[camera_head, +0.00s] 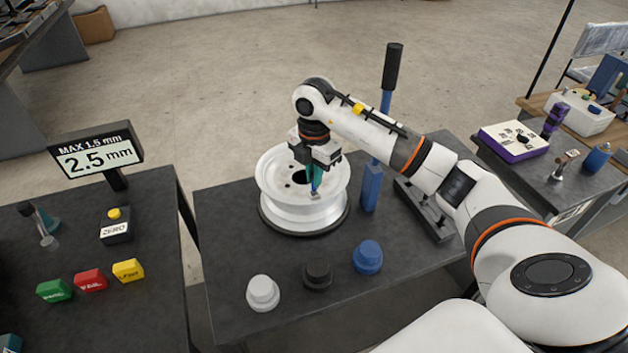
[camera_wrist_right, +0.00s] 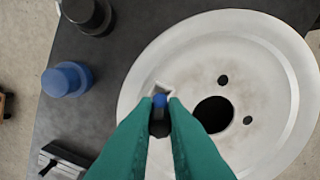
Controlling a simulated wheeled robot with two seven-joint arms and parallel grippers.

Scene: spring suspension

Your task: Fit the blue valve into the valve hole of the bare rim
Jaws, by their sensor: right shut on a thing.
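The bare white rim (camera_head: 282,212) lies flat on the dark table, with a big centre hole and small holes; it fills the right of the wrist view (camera_wrist_right: 265,60). My right gripper (camera_head: 315,184) is over the rim's near right part, its green fingers pointing down. In the wrist view the fingers (camera_wrist_right: 160,102) are shut on the blue valve (camera_wrist_right: 160,100), of which only a small blue end shows. A small pale square piece (camera_wrist_right: 153,88) on the rim lies right at the fingertips and frames the valve. Whether the valve is inside the hole cannot be told. My left gripper is not in view.
White (camera_head: 263,293), black (camera_head: 317,275) and blue (camera_head: 367,257) stepped knobs stand along the table's front. A blue post with a black-handled lever (camera_head: 390,75) rises right of the rim. A side table at left holds a 2.5 mm display (camera_head: 97,157) and coloured blocks.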

